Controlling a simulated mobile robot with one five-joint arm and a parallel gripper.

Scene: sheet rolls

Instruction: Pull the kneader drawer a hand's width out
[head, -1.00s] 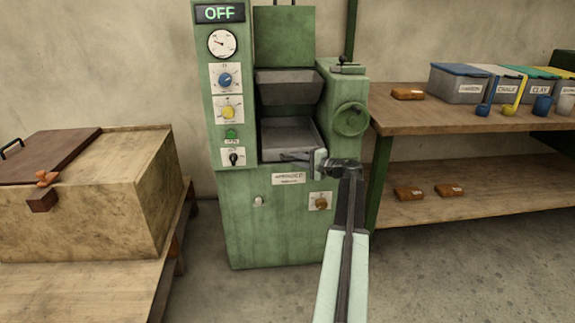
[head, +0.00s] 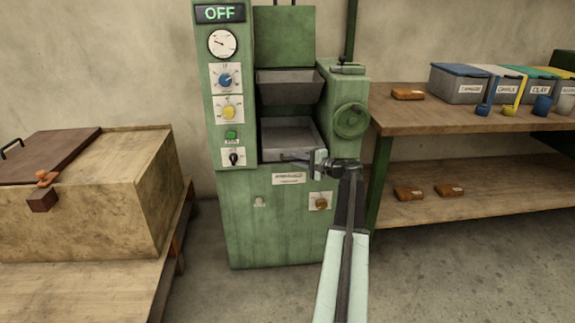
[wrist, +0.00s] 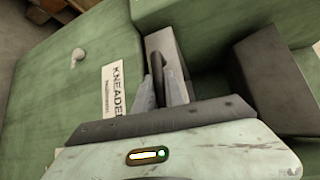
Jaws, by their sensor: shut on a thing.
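The green kneader (head: 275,215) stands against the wall in the middle of the head view. Its grey drawer (head: 289,135) sits in the opening below a sloped grey chute. In the wrist view the drawer's grey front (wrist: 163,45) shows beside the KNEADER label (wrist: 119,87). My gripper (head: 303,159) is at the drawer's front edge. In the wrist view my gripper (wrist: 157,84) is shut on the dark handle bar (wrist: 158,66). The fingers hide part of the handle. I cannot tell exactly how far out the drawer is.
A wooden chest (head: 120,185) stands on a low table at left. A wooden shelf (head: 430,122) at right carries labelled bins and small brown blocks. Floor in front of the kneader is clear apart from my arm. A handwheel (head: 351,121) sits close above my gripper.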

